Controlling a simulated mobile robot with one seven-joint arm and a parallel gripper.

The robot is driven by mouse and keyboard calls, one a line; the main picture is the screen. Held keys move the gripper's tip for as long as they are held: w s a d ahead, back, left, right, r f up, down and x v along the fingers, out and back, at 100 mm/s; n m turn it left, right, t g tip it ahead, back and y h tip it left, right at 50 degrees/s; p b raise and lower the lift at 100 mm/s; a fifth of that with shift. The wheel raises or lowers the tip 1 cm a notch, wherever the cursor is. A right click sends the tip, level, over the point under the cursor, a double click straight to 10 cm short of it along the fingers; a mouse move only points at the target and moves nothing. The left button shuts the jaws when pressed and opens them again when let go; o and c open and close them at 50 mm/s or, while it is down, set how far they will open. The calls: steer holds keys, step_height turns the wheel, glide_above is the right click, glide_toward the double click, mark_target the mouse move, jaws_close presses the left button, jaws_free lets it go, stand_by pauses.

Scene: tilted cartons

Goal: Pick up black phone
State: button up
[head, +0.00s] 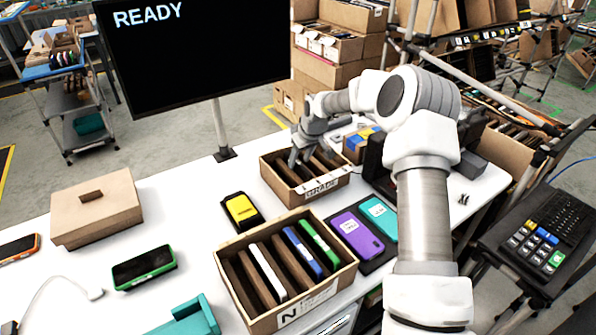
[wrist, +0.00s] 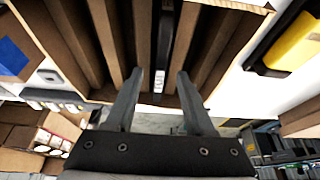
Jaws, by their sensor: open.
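A black phone (wrist: 166,38) stands on edge in a slot between brown dividers of the far carton, with a small white label at its end. This carton (head: 318,192) stands on the white table, and its rim shows in the wrist view (wrist: 240,5). My gripper (head: 296,158) is over the left part of this carton. In the wrist view my gripper (wrist: 161,76) is open, with one finger on each side of the phone's labelled end and nothing held. In the head view I cannot make out the black phone among the dark slots.
A nearer carton (head: 290,318) holds several phones between dividers. A yellow phone (head: 241,209), a green-edged phone (head: 143,267), a purple phone (head: 356,234) and a teal phone (head: 378,217) lie around. A closed brown box (head: 97,212) is left. A monitor (head: 195,50) stands behind.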

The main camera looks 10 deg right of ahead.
steer(key=shift+w+a+f, duration=0.1)
steer(key=shift+w+f, duration=0.15)
steer(key=shift+f, duration=0.3)
jaws_close()
steer(key=shift+r, duration=0.15)
